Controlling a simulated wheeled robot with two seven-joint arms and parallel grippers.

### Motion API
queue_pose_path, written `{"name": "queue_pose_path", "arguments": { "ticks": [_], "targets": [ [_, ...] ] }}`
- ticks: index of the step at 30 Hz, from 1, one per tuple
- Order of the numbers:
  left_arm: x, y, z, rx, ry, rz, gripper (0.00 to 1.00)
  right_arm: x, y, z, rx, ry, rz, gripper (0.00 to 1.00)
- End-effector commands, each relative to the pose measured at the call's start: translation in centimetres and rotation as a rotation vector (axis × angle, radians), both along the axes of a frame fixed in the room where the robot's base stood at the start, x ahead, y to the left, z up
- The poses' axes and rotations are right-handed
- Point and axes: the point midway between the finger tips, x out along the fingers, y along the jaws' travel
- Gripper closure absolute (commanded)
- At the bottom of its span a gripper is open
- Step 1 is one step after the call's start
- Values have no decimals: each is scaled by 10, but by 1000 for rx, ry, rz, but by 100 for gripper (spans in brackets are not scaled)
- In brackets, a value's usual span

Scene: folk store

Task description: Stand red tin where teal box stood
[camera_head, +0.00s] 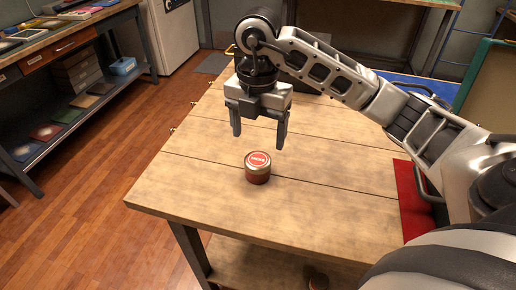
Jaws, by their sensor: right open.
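A small round red tin (258,169) with a red and white top and a metallic rim stands upright on the wooden table (330,205), near its left front part. My right gripper (258,139) points down above and slightly behind the tin. Its two fingers are spread apart with nothing between them, and it appears clear of the tin. I see no teal box standing on the bare part of the table. My left gripper is not in view.
A red flat panel (412,200) lies at the table's right, partly behind my arm. A green-edged board (488,85) stands at the right back. A workbench with shelves (75,110) stands at the left.

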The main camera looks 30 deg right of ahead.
Motion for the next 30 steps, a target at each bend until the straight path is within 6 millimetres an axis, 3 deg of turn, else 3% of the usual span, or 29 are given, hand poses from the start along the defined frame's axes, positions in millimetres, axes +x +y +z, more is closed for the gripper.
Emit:
{"name": "queue_pose_path", "arguments": {
  "ticks": [1, 6, 24, 30],
  "targets": [
    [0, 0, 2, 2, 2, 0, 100, 0, 0, 11, 0, -4, 1, 25],
    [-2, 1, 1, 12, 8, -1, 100, 0, 0, 25, -1, -1, 0, 25],
    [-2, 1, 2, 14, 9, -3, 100, 0, 0, 27, 0, 1, 0, 25],
    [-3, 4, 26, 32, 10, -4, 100, 0, 0, 59, 0, 1, 0, 25]
  ]
}}
